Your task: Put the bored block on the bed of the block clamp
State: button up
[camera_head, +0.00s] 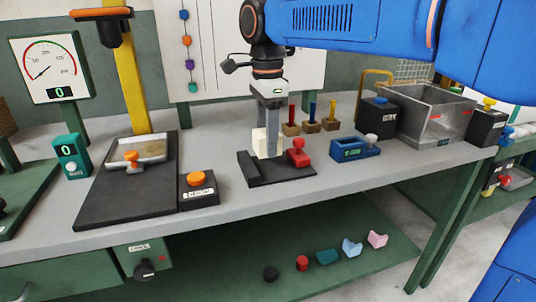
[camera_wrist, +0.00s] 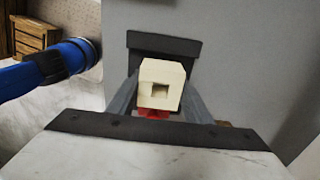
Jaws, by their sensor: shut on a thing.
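The cream bored block (camera_head: 259,143) is between the fingers of my gripper (camera_head: 268,142), which points down over the block clamp. In the wrist view the block (camera_wrist: 172,72) shows a square hole and sits between my gripper's two grey fingers (camera_wrist: 160,95). The block clamp has a black bed (camera_head: 262,180) with a raised black edge at its left and a red clamp part (camera_head: 299,153) at its right. The block is directly above or on the bed, left of the red part. I cannot tell whether it touches the bed. In the wrist view the black clamp (camera_wrist: 163,45) is partly hidden.
A black box with an orange button (camera_head: 198,189) and a black press base (camera_head: 110,200) stand to the left. A blue device (camera_head: 352,149) stands to the right. Several wooden-based pegs (camera_head: 311,125) stand behind. A metal bin (camera_head: 430,110) is at far right.

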jog(key=shift+f, duration=2.05)
jog(key=shift+f, duration=0.15)
jog(key=o, duration=1)
notch_tip(320, 180, up, 12)
jog(key=shift+r, duration=0.15)
